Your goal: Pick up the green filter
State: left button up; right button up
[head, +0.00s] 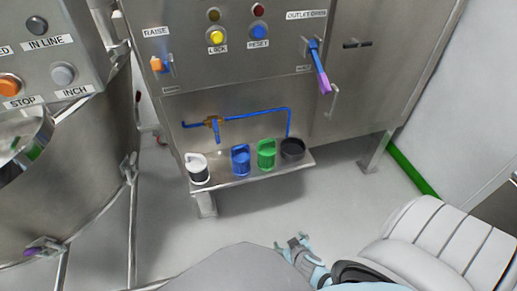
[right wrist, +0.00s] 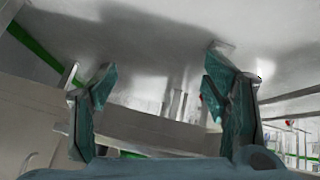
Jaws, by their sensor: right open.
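The green filter (head: 266,154) stands upright on a narrow metal shelf (head: 240,180) on the front of the steel cabinet. A blue filter (head: 241,160) stands to its left and a dark cup-like part (head: 292,149) to its right. My right gripper (head: 293,243) is low in the head view, below and well apart from the green filter. In the right wrist view its two teal fingers (right wrist: 160,85) are spread with nothing between them. The green filter does not show in the right wrist view. My left gripper is not in view.
A white and black container (head: 197,168) stands at the shelf's left end. Blue piping (head: 250,113) runs above the shelf. A lever with a purple end (head: 319,70) sticks out at upper right. A steel vessel (head: 70,190) stands at left. The floor before the shelf is clear.

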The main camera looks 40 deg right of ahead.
jog(key=w+d+m+t+h+b, duration=0.1)
jog(key=w+d+t+b, duration=0.15)
jog(key=w+b, duration=0.4)
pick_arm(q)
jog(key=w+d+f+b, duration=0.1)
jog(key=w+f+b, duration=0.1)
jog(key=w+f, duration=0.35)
pick_arm(e)
jog(key=m+t+h+b, duration=0.3)
jog(key=t+h+b, duration=0.1)
jog(key=t, duration=0.2)
send_near(267, 153)
notch_tip(267, 153, down, 3)
jog(key=s, duration=0.2)
jog(key=x, duration=0.7)
jog(key=shift+w+a+r, duration=0.1)
jog(key=shift+w+r, duration=0.05)
jog(key=shift+w, duration=0.1)
jog(key=x, duration=0.6)
jog(key=shift+w, duration=0.45)
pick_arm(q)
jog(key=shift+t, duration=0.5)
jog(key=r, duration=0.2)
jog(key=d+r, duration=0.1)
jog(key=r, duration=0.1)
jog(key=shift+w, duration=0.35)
pick_arm(e)
jog(key=c, duration=1.1)
